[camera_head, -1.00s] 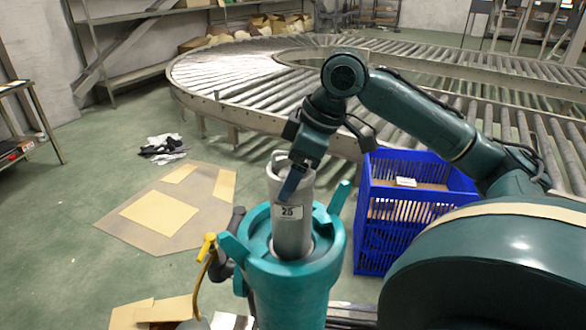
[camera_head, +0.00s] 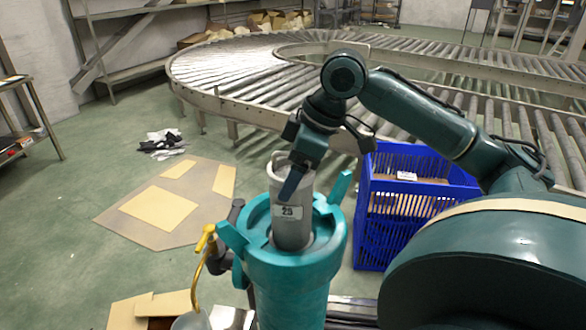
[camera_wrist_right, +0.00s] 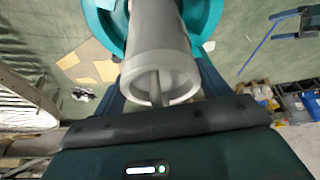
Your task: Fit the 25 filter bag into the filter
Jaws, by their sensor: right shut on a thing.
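The grey filter bag (camera_head: 291,226) with a "25" label stands upright, its lower part inside the round opening of the teal filter (camera_head: 290,272). Its upper part stands out above the rim. My right gripper (camera_head: 293,184) is shut on the bag near its top. In the right wrist view the bag (camera_wrist_right: 158,40) runs from the gripper into the teal ring of the filter (camera_wrist_right: 207,18). The bag's lower end is hidden inside the filter. My left gripper is not in view.
A blue crate (camera_head: 400,240) stands right of the filter. A yellow-handled valve (camera_head: 205,238) is at its left side. A roller conveyor (camera_head: 225,75) curves behind. Flat cardboard (camera_head: 120,218) lies on the green floor at left.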

